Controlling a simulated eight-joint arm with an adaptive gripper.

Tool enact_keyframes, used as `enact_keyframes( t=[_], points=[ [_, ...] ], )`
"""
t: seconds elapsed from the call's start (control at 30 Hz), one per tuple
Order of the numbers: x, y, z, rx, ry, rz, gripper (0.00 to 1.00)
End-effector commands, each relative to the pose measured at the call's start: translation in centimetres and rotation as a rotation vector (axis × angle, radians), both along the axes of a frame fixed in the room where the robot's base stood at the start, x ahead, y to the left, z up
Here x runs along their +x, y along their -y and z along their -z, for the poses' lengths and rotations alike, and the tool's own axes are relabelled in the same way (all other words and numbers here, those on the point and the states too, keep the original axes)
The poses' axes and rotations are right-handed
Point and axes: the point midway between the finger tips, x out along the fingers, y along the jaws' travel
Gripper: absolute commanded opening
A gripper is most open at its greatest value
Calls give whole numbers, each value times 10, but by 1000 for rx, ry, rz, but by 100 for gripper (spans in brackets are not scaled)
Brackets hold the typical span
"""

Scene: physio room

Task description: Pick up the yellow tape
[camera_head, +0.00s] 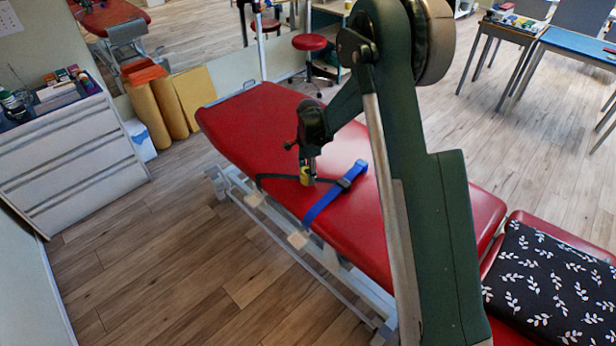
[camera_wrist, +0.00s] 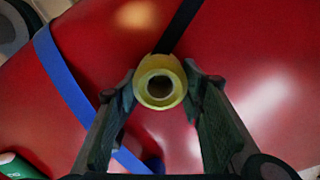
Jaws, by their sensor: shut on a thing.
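The yellow tape (camera_wrist: 143,68) is a small yellow roll with a round dark hole, seen end-on in the wrist view. It sits between the two fingertips of my gripper (camera_wrist: 160,88), which is shut on it. In the head view my gripper (camera_head: 307,177) points down at the red treatment table (camera_head: 245,125), and a bit of the yellow tape (camera_head: 305,173) shows at the fingertips. I cannot tell whether the tape touches the table.
A blue strap (camera_head: 322,203) lies across the table beside my gripper, and a black strap (camera_head: 275,176) passes close by the tape. A black leaf-patterned cushion (camera_head: 550,285) lies at the right. A white drawer cabinet (camera_head: 70,160) stands at the left.

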Motion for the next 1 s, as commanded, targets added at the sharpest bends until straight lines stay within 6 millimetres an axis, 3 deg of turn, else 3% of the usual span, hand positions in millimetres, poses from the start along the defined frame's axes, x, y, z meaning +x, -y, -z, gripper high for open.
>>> enact_keyframes(
  t=[0.43, 1.0],
  points=[
    [0, 0, -12, 0, 0, 0, 27],
    [0, 0, -88, 0, 0, 0, 27]
  ],
)
